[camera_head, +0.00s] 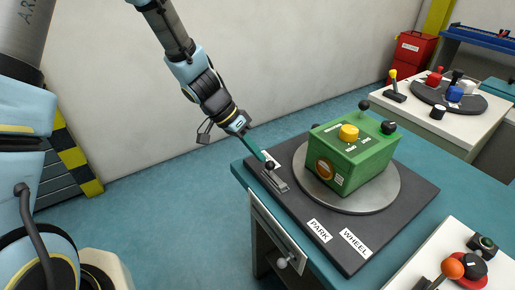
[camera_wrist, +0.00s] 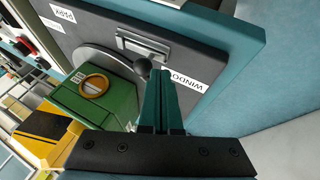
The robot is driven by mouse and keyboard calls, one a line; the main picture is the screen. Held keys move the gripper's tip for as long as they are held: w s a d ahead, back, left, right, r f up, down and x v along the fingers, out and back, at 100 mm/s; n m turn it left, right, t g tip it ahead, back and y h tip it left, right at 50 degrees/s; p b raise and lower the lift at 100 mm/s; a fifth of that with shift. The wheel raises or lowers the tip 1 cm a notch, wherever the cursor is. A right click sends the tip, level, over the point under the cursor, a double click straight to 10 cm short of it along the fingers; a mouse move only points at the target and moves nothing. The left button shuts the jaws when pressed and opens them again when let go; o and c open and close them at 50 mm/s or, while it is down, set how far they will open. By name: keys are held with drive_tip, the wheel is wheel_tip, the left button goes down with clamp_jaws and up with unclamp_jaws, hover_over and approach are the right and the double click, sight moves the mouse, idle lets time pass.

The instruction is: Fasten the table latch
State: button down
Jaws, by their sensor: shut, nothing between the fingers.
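A small metal latch plate (camera_head: 275,181) with a black ball knob (camera_head: 270,165) sits near the left corner of the dark board on the teal table. In the wrist view the plate (camera_wrist: 143,44) lies just past the black knob (camera_wrist: 142,67). My gripper (camera_head: 262,157) comes down from the upper left. Its teal fingers are together and empty, with their tips right beside the knob; they also show in the wrist view (camera_wrist: 157,78). I cannot tell whether they touch the knob. The fingers partly hide the latch area in the wrist view.
A green box (camera_head: 352,165) with a yellow button (camera_head: 348,132) stands on a round grey turntable (camera_head: 386,203) right of the latch. Labels read PARK (camera_head: 319,230) and WHEEL (camera_head: 355,243). A drawer front (camera_head: 274,222) is below the table edge. White tables stand to the right.

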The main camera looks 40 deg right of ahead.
sight(267, 164)
drive_tip(key=shift+s, duration=0.2)
drive_tip(key=shift+s+f+b, duration=0.15)
drive_tip(key=shift+s+b, duration=0.2)
drive_tip(key=shift+b, duration=0.25)
drive_tip(key=shift+s+b, duration=0.95)
drive_tip(key=shift+s, duration=0.1)
drive_tip(key=shift+s+a+b, duration=0.15)
drive_tip(key=shift+s+b, duration=0.15)
drive_tip(key=shift+s, duration=0.35)
drive_tip(key=shift+w+r, duration=0.2)
drive_tip(key=shift+w, duration=0.05)
drive_tip(key=w+a+r+b, duration=0.2)
drive_tip(key=w+a+r, duration=0.2)
drive_tip(key=w+r, duration=0.3)
drive_tip(key=shift+v, duration=1.05)
